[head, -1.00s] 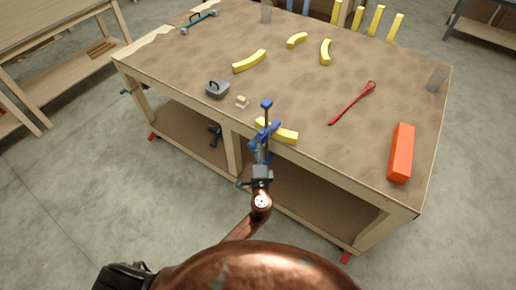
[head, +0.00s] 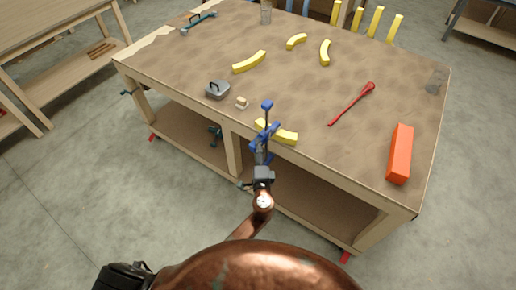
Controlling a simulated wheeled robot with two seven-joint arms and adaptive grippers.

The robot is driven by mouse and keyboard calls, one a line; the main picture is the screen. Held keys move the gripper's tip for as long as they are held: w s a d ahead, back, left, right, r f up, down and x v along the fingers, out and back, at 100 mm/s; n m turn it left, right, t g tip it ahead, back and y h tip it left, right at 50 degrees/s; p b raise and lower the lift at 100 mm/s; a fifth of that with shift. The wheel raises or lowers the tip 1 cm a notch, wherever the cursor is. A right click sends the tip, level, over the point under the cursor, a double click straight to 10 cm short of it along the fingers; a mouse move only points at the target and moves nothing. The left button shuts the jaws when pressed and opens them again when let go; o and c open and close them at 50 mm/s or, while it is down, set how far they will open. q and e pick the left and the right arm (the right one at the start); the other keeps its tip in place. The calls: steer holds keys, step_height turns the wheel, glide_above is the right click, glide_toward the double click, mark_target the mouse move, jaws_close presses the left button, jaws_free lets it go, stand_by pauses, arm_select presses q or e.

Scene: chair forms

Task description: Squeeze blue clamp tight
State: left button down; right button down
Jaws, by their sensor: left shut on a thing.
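A blue clamp (head: 267,128) stands upright at the front edge of the workbench, over a yellow curved piece (head: 287,136) that lies along that edge. My left gripper (head: 260,157) reaches up from below and is shut on the lower part of the clamp. The fingers and the clamp overlap, so the exact contact is hard to see. Whether the clamp's jaw presses on the yellow piece cannot be told. My right gripper is not in view.
The workbench (head: 200,55) holds several other yellow curved pieces (head: 249,62), a grey handled block (head: 217,90), a small tan item (head: 242,103), a red tool (head: 352,104) and an orange-red block (head: 400,153). The bench's middle is clear. A lower shelf (head: 310,200) lies beneath.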

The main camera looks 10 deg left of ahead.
arm_select(q)
steer(key=shift+s+d+r+p, duration=0.2)
steer(key=shift+p, duration=0.25)
steer(key=c, duration=1.6)
jaws_free()
steer(key=shift+o, duration=1.4)
steer(key=shift+f, duration=0.15)
steer(key=shift+f+b, duration=0.15)
steer(key=shift+b, duration=0.3)
steer(key=shift+f, duration=0.15)
steer(key=shift+w+a, duration=0.1)
steer(key=shift+w+a, duration=0.2)
steer(key=shift+w, duration=0.05)
